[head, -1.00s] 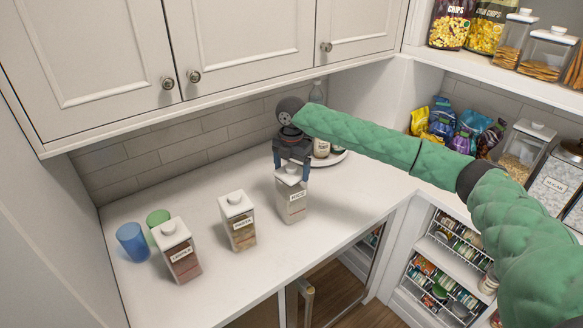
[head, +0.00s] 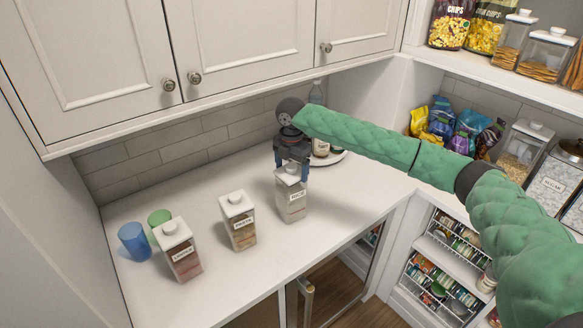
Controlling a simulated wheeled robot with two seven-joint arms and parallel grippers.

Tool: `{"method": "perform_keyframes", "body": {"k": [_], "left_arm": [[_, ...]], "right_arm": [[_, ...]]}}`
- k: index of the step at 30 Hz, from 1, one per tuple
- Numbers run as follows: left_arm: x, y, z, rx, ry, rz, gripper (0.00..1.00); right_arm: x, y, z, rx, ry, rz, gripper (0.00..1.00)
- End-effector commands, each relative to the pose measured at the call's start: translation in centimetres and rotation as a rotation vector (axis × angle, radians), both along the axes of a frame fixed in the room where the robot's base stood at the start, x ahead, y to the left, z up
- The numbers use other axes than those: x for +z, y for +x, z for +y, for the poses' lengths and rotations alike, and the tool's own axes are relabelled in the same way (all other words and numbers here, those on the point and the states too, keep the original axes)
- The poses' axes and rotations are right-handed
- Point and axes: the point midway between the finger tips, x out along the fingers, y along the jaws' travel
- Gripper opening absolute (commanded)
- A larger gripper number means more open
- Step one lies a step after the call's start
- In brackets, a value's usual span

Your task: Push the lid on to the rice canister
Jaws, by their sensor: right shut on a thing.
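The rice canister (head: 291,203) is a clear square jar with a white label and pale contents. It stands upright on the white counter. Its white lid (head: 287,173) sits at the top of the jar, and I cannot tell whether it is fully seated. My right gripper (head: 291,172) points down from above, its two fingers shut on the lid's knob, which they partly hide. My left gripper is not in view.
Two similar lidded canisters, one in the middle (head: 239,221) and one further left (head: 177,250), stand on the counter (head: 272,255). A blue cup (head: 134,242) and a green cup (head: 158,219) are at the left. A round white tray (head: 335,158) with jars is behind my gripper.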

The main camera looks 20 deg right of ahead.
Motion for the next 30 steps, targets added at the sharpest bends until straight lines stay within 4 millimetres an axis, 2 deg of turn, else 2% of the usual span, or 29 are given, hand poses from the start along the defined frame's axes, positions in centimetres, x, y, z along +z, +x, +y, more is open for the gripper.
{"method": "perform_keyframes", "body": {"k": [7, 16, 30], "left_arm": [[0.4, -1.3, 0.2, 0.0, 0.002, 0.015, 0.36], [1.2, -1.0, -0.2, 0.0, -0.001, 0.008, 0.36], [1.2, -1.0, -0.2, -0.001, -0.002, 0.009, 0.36]], "right_arm": [[0.1, 0.0, 0.0, -0.038, 0.001, 0.001, 0.62], [0.1, 0.0, 0.0, -0.113, 0.0, 0.0, 0.62], [0.0, 0.0, 0.0, -0.126, 0.0, 0.0, 0.62]]}}
